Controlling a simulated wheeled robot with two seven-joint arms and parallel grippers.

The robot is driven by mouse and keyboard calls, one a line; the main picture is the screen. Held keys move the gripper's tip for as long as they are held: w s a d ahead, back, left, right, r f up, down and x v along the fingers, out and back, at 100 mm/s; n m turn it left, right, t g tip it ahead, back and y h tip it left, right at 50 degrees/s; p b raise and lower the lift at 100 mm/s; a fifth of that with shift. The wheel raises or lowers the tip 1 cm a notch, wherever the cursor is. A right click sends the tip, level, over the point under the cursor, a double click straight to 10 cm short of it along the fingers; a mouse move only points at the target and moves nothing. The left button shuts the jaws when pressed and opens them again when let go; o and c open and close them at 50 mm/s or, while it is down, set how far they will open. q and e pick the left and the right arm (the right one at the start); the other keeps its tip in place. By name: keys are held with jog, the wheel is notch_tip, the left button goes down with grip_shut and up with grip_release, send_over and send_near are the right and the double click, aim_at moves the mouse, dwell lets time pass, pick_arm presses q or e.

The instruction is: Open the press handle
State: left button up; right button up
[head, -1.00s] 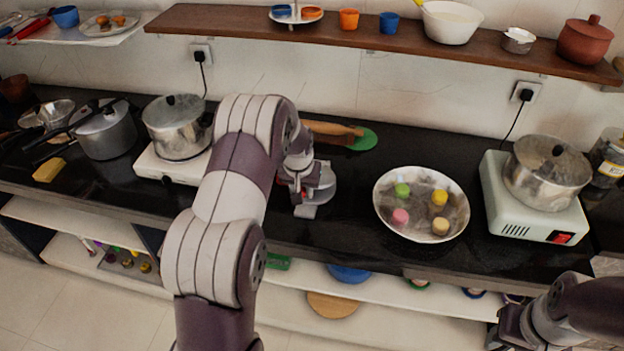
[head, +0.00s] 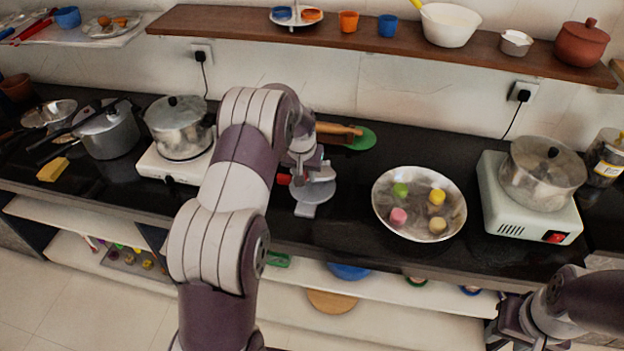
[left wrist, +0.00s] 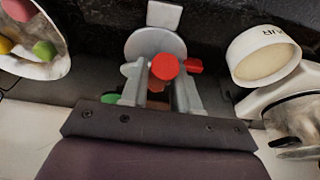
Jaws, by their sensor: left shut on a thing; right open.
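The press is a small grey metal tool with a round plate (head: 316,191) and a flat tab, lying on the dark counter near the middle in the head view. Its plate (left wrist: 155,43) and red knob (left wrist: 165,67) also show in the left wrist view, with a second red piece at the knob's right. My left gripper (head: 304,172) is over the press, partly hidden by my arm. In the left wrist view, its fingers (left wrist: 161,84) are shut on the press handle around the red knob. My right gripper (head: 505,328) is at the bottom right, away from the press, its fingertips barely visible.
A metal bowl (head: 383,222) with several coloured pieces stands right of the press. A green disc (head: 364,139) and a wooden roller (head: 336,129) lie behind it. Pots on white stoves (head: 157,170) stand on both sides. The counter between press and bowl is clear.

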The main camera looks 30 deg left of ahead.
pick_arm(q)
jog(key=shift+w+a+r+p, duration=0.1)
jog(key=shift+w+r+p, duration=0.2)
jog(key=shift+w+r, duration=0.25)
jog(key=shift+w+a+r+p, duration=0.1)
jog(key=shift+w+r+p, duration=0.2)
jog(key=shift+r, duration=0.3)
jog(key=shift+w, duration=0.1)
jog(key=shift+c, duration=0.5)
jog(key=shift+w+a+r, duration=0.1)
jog(key=shift+w+r, duration=0.15)
jog(key=shift+r, duration=0.05)
jog(key=shift+w+a+r+p, duration=0.15)
jog(key=shift+w+r+p, duration=0.4)
jog(key=shift+w+p, duration=0.1)
jog(key=shift+w+a+r, duration=0.1)
jog(key=shift+w+r, duration=0.2)
jog(key=shift+w, duration=0.15)
